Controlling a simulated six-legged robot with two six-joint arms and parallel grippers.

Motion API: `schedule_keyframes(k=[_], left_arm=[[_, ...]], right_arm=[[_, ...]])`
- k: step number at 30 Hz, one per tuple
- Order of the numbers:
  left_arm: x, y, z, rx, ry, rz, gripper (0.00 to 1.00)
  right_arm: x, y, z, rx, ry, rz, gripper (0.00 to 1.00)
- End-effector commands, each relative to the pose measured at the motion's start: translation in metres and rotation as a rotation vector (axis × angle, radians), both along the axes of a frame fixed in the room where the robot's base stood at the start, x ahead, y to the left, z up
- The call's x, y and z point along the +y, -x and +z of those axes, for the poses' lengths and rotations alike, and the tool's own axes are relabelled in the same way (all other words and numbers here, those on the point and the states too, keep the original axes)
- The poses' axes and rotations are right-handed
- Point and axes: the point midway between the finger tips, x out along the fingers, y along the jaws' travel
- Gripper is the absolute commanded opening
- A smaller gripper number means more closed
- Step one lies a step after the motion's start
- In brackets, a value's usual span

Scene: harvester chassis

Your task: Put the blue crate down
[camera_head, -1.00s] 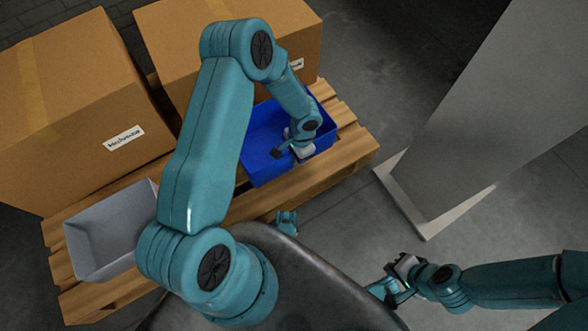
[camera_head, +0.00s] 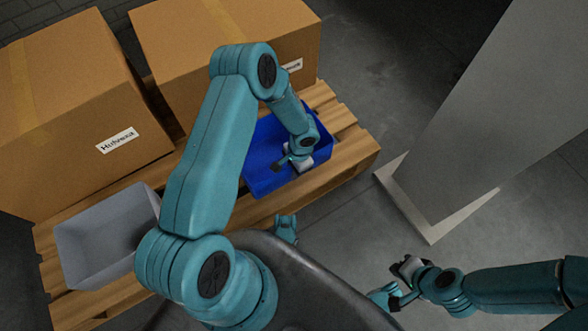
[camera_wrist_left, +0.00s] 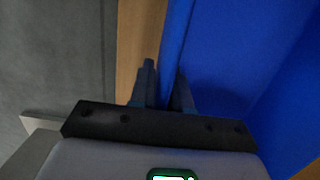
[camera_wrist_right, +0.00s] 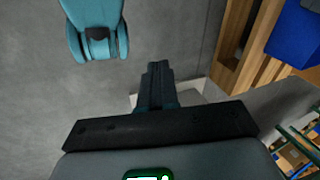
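The blue crate (camera_head: 262,182) is open-topped and empty where I can see inside. It is over the wooden pallet, in front of the right cardboard box; whether its base touches the slats is hidden. My left gripper (camera_head: 292,164) is at its near right side. In the left wrist view the fingers (camera_wrist_left: 163,90) straddle the crate's wall (camera_wrist_left: 172,45), one on each side, close against it. My right gripper (camera_head: 392,282) is away from the crate, over the floor at the lower right. In the right wrist view its fingers (camera_wrist_right: 157,85) are together and empty.
The pallet (camera_head: 345,155) carries two large cardboard boxes (camera_head: 75,120) (camera_head: 225,60) behind and a grey bin (camera_head: 100,270) at the left. Bare slats show right of the crate. A tall grey column (camera_head: 500,120) on a pale base stands at the right, with open floor around it.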

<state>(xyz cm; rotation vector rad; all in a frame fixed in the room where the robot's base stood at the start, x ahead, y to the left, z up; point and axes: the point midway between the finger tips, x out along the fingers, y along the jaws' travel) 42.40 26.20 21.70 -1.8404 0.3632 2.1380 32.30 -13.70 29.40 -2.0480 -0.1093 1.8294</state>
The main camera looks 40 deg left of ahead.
Motion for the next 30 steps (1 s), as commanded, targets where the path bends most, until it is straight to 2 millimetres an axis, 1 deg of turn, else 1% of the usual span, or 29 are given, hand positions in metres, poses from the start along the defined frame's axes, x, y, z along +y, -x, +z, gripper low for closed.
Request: schedule_keyframes(k=[9,12,14,20,24,27,30], left_arm=[[0.000,0.000,0.001,0.000,0.000,0.000,0.34],[0.000,0.000,0.007,-0.001,0.000,0.000,0.34],[0.000,-0.002,0.016,-0.002,0.000,0.001,0.34],[-0.003,-0.009,0.064,-0.004,-0.001,0.001,0.34],[-0.005,-0.013,0.094,-0.004,-0.001,0.000,0.34],[-0.006,-0.014,0.109,-0.001,-0.001,0.001,0.34],[-0.007,-0.016,0.118,-0.001,0.000,-0.001,0.34]], right_arm=[[0.000,0.000,0.001,0.001,0.000,0.000,0.00],[0.000,0.003,0.007,0.008,-0.002,0.001,0.00],[0.001,0.005,0.011,0.016,-0.003,0.002,0.00],[0.004,0.020,0.035,0.067,-0.013,0.008,0.00],[0.006,0.022,0.046,0.070,-0.015,0.019,0.00],[0.008,0.024,0.051,0.072,-0.015,0.025,0.00],[0.009,0.025,0.054,0.074,-0.016,0.029,0.00]])
